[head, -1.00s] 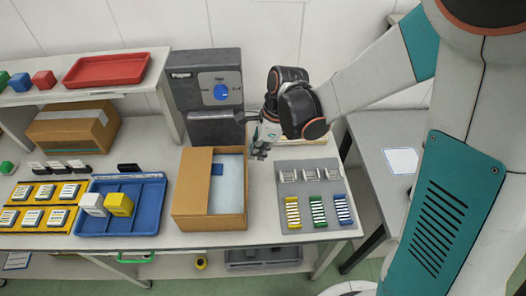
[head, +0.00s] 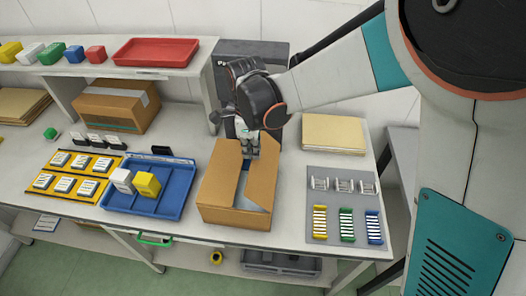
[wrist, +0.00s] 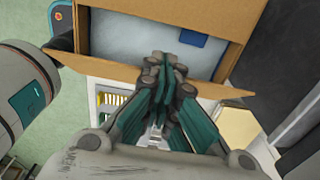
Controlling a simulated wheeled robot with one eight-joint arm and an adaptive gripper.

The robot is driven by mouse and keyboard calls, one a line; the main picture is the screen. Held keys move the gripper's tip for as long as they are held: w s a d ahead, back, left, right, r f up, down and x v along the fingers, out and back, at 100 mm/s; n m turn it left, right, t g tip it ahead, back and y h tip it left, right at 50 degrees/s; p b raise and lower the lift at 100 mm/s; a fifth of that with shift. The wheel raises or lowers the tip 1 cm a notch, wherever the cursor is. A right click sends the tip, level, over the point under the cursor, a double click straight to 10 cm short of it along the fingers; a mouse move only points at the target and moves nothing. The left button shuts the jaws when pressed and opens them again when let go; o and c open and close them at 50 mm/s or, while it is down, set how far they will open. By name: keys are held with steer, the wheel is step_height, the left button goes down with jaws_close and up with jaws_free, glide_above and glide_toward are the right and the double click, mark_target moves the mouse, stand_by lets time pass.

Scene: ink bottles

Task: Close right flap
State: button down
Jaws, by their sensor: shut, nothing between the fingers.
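The open-topped cardboard box (head: 225,205) stands on the table; the wrist view shows its inside with a pale pad (wrist: 125,35) and a blue patch (wrist: 193,38). Its left flap (head: 219,180) leans inward over the left part. Its right flap (head: 263,182) is raised and tilted, with a gap between the two flaps. In the wrist view the right flap shows as a narrow brown strip (wrist: 112,66). My gripper (head: 250,152) is shut and empty at the box's far end by the right flap. Its fingers (wrist: 165,75) overlap the flap; contact is unclear.
A blue tray (head: 176,205) with a white and a yellow cube stands left of the box. A grey parts tray (head: 328,228) lies to the right. A tan stack (head: 333,133) lies behind it. A dark machine (head: 222,62) stands behind the box.

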steer(key=shift+w+a+f+b, duration=0.1)
steer(key=shift+a+f+b, duration=1)
steer(key=shift+f, duration=0.3)
steer(key=shift+a+f+b, duration=0.85)
steer(key=shift+a+f, duration=0.35)
steer(key=shift+f, duration=0.15)
steer(key=shift+r, duration=0.1)
